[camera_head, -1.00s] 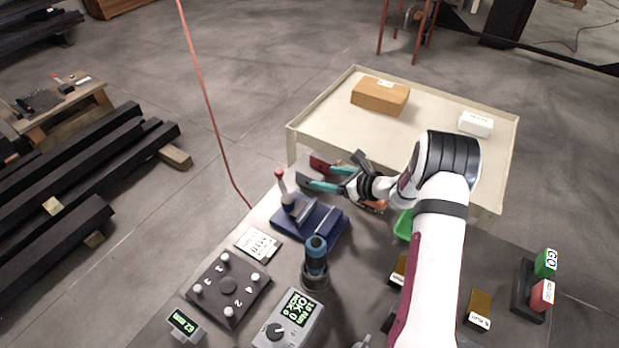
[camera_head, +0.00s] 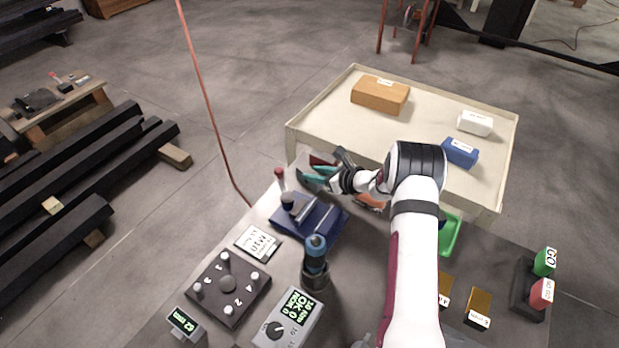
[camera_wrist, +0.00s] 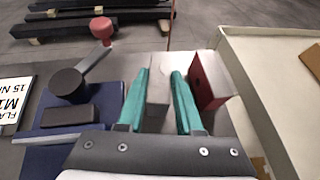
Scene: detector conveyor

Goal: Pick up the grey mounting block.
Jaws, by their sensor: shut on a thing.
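The grey mounting block (camera_wrist: 158,82) sits between the two teal fingers of my gripper (camera_wrist: 160,108) in the wrist view, and my gripper is shut on it. In the head view my gripper (camera_head: 318,175) is at the far end of the dark bench, beside the cart. The block is hard to make out there. I cannot tell whether it is clear of the bench. A red-faced block (camera_wrist: 208,80) stands close to the right finger.
A blue clamp fixture (camera_head: 310,222) with a red-knobbed lever (camera_wrist: 101,28) stands left of my gripper in the wrist view. The cream cart (camera_head: 330,105) holds orange (camera_head: 380,95), white (camera_head: 475,123) and blue (camera_head: 459,152) boxes. A green tray (camera_head: 451,235) lies beside my arm.

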